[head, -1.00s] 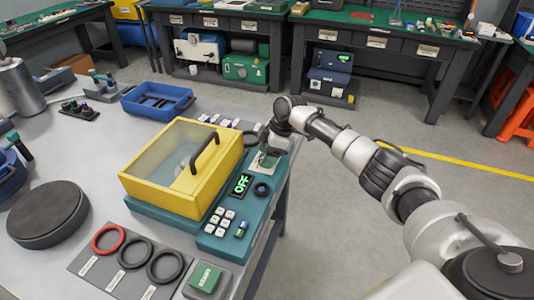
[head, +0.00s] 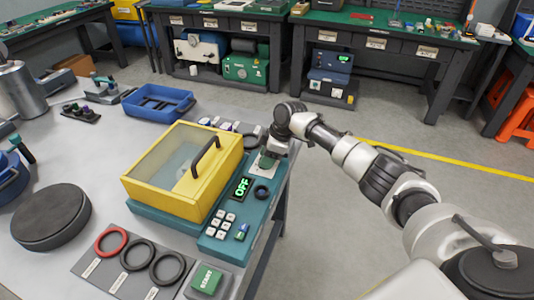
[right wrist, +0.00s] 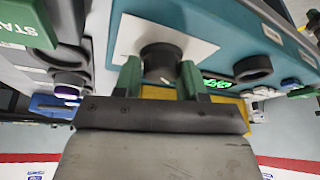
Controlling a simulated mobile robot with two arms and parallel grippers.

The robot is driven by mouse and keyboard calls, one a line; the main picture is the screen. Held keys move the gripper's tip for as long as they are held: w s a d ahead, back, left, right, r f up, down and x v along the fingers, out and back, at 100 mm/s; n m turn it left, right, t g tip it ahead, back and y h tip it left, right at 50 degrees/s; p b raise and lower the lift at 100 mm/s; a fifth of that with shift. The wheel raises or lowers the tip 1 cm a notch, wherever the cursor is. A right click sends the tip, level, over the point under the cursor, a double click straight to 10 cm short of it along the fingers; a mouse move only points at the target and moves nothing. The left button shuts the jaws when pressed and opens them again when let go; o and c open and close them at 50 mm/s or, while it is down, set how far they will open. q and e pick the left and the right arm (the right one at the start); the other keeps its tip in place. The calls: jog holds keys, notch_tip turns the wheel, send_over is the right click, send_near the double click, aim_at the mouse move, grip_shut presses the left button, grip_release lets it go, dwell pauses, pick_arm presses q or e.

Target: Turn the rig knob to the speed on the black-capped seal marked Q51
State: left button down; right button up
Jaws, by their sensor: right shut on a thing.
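The teal test rig (head: 213,245) with its yellow-framed lid (head: 160,200) stands on the grey bench, lid closed. Its display (head: 241,187) reads OFF in green. In the right wrist view the dark round rig knob (right wrist: 160,62) sits on a white plate. My right gripper (head: 268,160) is at the knob; its green fingers (right wrist: 160,78) are shut on the knob's two sides. Small seals stand in a black holder (head: 80,113) at the bench's left and more behind the rig (head: 222,124); their markings, including Q51, are too small to read. My left gripper is not in view.
A green START button (head: 207,279) is at the front. A mat (head: 105,275) holds one red and two black rings. A dark round disc (head: 50,215), a blue tray (head: 158,101) and a metal canister (head: 20,90) stand on the bench. The floor to the right is open.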

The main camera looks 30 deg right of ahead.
jog(key=m+p, duration=0.1)
jog(key=p, duration=0.1)
jog(key=m+t+p, duration=0.1)
jog(key=m, duration=0.1)
jog(key=shift+s+a+r+h+p, duration=0.2)
jog(key=shift+h+p, duration=0.1)
jog(key=shift+p, duration=0.1)
jog(key=m+p, duration=0.2)
jog(key=shift+f+m+t+h+p, duration=0.15)
jog(key=shift+m+t+h+p, duration=0.15)
jog(key=shift+f+m+p, duration=0.15)
jog(key=shift+m+p, duration=0.25)
jog(key=shift+m, duration=0.1)
jog(key=o, duration=0.9)
